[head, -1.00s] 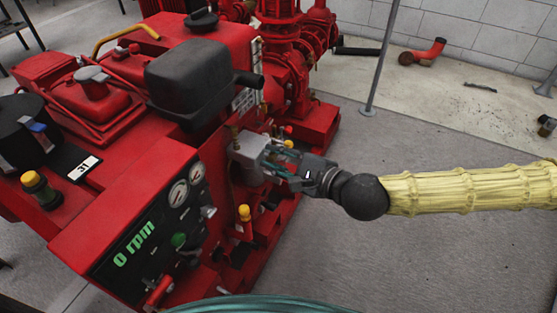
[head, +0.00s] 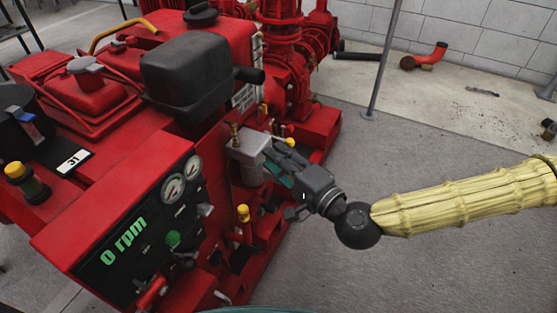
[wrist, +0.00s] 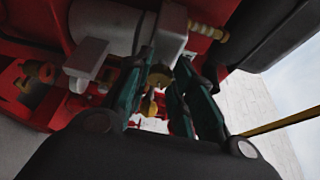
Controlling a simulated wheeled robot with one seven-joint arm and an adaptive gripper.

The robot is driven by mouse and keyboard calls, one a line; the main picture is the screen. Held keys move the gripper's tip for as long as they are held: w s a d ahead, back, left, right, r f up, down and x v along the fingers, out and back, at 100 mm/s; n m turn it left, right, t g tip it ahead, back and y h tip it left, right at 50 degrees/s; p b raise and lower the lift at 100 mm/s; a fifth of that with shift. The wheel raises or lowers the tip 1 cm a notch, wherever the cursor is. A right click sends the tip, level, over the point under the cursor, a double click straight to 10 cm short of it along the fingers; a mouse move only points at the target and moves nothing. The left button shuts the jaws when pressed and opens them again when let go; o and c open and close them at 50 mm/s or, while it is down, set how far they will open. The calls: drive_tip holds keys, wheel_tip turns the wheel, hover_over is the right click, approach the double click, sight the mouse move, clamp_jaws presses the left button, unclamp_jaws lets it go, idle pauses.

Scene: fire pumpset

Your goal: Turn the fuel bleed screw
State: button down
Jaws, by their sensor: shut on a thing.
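The grey fuel filter housing (head: 246,143) stands on the side of the red pump engine, with a brass fitting (head: 234,131) on its top. My gripper (head: 272,160) is at the right side of this housing, and its fingers hide what lies between them in the head view. In the wrist view, a brass fuel bleed screw (wrist: 159,76) sits between my two dark green fingers (wrist: 160,88), under the pale grey housing (wrist: 105,24). The fingers are shut on the screw. Its far side is hidden.
The control panel (head: 150,230) with two gauges and "0 rpm" is left of my gripper. Yellow-capped parts (head: 243,213) stand below the housing. A black box (head: 195,75) overhangs above.

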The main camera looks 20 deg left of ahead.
idle(0.4)
drive_tip(key=c, duration=1.5)
unclamp_jaws()
